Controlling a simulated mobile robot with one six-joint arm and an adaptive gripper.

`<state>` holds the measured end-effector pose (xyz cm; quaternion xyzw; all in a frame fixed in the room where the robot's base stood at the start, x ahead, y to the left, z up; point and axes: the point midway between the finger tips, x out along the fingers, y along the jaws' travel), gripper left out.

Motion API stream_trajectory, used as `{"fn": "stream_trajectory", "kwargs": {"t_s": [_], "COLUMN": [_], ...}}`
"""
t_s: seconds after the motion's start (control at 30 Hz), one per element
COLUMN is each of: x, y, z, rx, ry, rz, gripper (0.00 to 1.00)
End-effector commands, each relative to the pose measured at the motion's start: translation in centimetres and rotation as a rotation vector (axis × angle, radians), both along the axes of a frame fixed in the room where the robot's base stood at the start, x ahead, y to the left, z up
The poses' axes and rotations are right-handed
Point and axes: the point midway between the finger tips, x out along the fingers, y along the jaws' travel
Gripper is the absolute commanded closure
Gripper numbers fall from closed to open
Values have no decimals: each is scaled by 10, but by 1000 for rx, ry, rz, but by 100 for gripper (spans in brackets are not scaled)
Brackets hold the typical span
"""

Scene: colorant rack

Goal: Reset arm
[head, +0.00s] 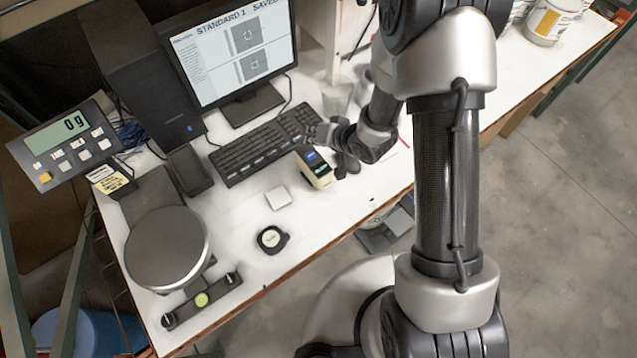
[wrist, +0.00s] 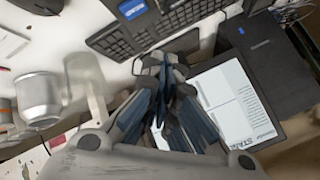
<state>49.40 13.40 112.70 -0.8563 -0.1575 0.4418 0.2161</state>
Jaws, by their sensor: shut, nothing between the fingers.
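My gripper (head: 312,130) is above the white bench, close over the right end of the black keyboard (head: 250,153). In the wrist view my gripper (wrist: 165,62) has its fingertips together with nothing between them, pointing toward the keyboard (wrist: 115,42) edge. My arm rises from the base at the lower right of the head view and bends over to the bench. Part of the gripper is hidden behind my wrist in the head view.
A small device with a blue screen (head: 316,165) stands just below my gripper. The monitor (head: 235,50) and dark computer tower (head: 140,70) stand behind. A metal can (wrist: 40,97) is near.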

Motion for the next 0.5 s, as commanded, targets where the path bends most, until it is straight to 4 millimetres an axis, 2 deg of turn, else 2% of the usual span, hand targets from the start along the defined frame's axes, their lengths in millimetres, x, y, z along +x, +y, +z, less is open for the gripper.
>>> {"fn": "stream_trajectory", "kwargs": {"t_s": [0.4,0.5], "x": [0,4], "y": [0,-5], "z": [1,5], "rx": [-1,-25], "ry": [-1,-11], "rz": [0,-4], "gripper": [100,100]}}
